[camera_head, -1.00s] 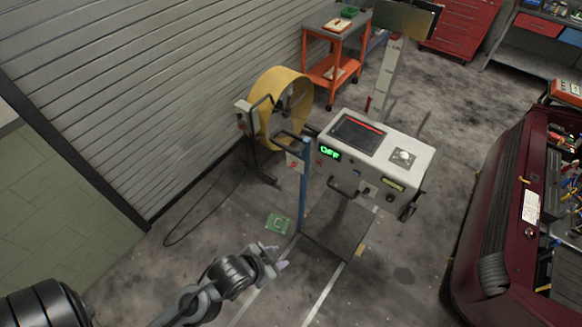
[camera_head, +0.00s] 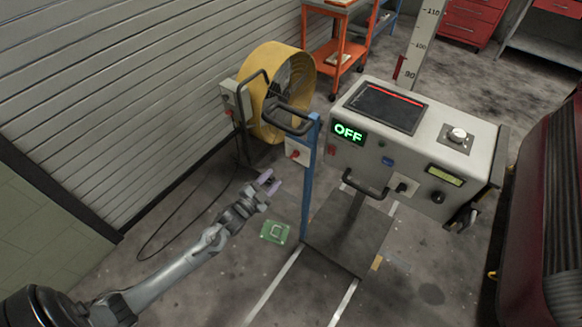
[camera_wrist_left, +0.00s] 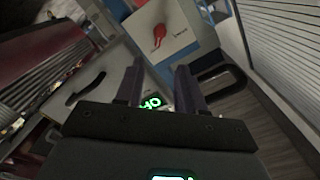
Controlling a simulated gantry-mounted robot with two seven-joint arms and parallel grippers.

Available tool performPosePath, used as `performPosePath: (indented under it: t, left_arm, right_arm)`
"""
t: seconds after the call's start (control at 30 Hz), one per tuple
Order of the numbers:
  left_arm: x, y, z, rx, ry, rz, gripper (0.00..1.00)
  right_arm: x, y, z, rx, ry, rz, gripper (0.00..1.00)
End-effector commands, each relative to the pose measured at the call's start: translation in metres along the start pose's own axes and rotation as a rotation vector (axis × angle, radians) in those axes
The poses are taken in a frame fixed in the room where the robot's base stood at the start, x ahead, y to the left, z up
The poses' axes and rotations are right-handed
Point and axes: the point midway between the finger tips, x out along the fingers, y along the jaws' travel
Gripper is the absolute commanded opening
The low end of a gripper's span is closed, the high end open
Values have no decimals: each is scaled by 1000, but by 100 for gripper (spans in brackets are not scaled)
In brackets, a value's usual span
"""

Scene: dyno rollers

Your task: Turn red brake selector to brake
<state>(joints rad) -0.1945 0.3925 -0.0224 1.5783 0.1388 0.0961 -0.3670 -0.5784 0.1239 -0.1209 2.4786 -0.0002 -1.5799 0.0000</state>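The red brake selector (camera_head: 295,154) is a small red knob on a pale plate (camera_head: 304,157) fixed to the blue post (camera_head: 311,188). In the left wrist view the red selector (camera_wrist_left: 159,34) shows as a lever on its pale plate, beyond the fingertips. My left gripper (camera_head: 271,182) is open and empty, below and to the left of the selector, and apart from it. In the left wrist view its two dark fingers (camera_wrist_left: 158,80) stand apart with nothing gripped between them. My right gripper is in neither view.
The grey console (camera_head: 425,135) right of the post has a green OFF display (camera_head: 348,133) and a black handle (camera_head: 364,184). A yellow fan (camera_head: 262,92) stands behind the post. A green board (camera_head: 275,232) lies on the floor. A dark red car body (camera_head: 550,210) is at right.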

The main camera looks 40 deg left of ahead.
Motion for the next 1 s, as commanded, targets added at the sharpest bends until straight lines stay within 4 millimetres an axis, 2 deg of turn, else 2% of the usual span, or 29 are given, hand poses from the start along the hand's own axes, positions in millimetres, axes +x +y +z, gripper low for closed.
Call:
performPosePath:
  t: [0.03,0.2,0.47,1.0]
  left_arm:
    - [7,7,10,6,11,-11,38]
    - [20,4,12,14,33,-31,38]
    - [37,2,9,13,41,-39,38]
    - [115,0,6,12,40,-39,38]
  right_arm:
    - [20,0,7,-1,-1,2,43]
    - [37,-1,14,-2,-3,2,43]
    - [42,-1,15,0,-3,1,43]
    - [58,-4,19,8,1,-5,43]
